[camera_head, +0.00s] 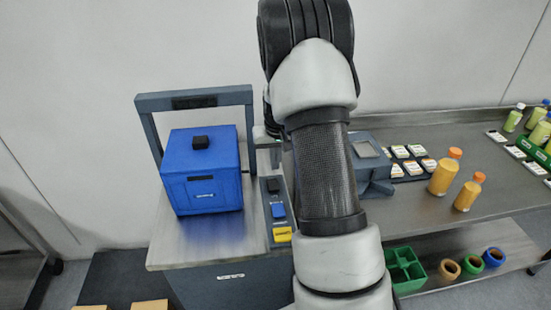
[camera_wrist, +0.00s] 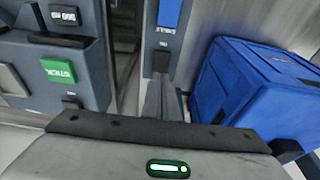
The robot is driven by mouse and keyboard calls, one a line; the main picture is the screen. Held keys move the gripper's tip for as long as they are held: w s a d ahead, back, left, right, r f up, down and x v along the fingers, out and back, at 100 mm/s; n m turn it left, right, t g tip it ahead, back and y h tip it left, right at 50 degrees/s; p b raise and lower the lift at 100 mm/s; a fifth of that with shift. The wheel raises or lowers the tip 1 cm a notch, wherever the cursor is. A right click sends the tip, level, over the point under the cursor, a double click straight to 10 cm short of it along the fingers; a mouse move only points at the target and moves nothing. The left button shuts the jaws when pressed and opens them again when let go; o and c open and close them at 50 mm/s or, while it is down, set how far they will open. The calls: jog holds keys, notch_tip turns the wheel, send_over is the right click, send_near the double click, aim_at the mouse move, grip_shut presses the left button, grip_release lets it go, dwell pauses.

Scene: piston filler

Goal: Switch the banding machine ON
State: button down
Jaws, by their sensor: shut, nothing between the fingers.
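The banding machine (camera_head: 160,256) stands at the left in the head view, with a dark grey arch over its metal top. A narrow control panel on its right side carries a black switch (camera_head: 273,186), a blue button (camera_head: 278,211) and a yellow button (camera_head: 282,235). In the wrist view the black switch (camera_wrist: 162,62) and the blue button (camera_wrist: 169,13) show just beyond my gripper (camera_wrist: 163,88). My gripper is shut and empty, its fingertips close to the black switch; I cannot tell whether they touch. My arm hides the gripper in the head view. The switch's position is unclear.
A blue box (camera_head: 202,175) sits on the machine beside the panel. In the wrist view a grey unit with a green button (camera_wrist: 59,71) is at the left. Orange bottles (camera_head: 445,172) and small cards stand on the bench at the right.

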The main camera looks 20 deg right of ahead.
send_over(275, 189)
jog(key=x, duration=0.2)
jog(key=s+x, duration=0.1)
jog(key=x, duration=0.4)
jog(key=shift+s+a+f+p, duration=0.3)
jog(key=shift+f+p, duration=0.1)
jog(key=shift+f, duration=0.8)
jog(key=shift+s+f+b, duration=0.2)
jog(key=shift+f+b, duration=0.5)
jog(key=shift+b, duration=0.3)
jog(key=shift+s+a+r, duration=0.1)
jog(key=shift+r, duration=0.1)
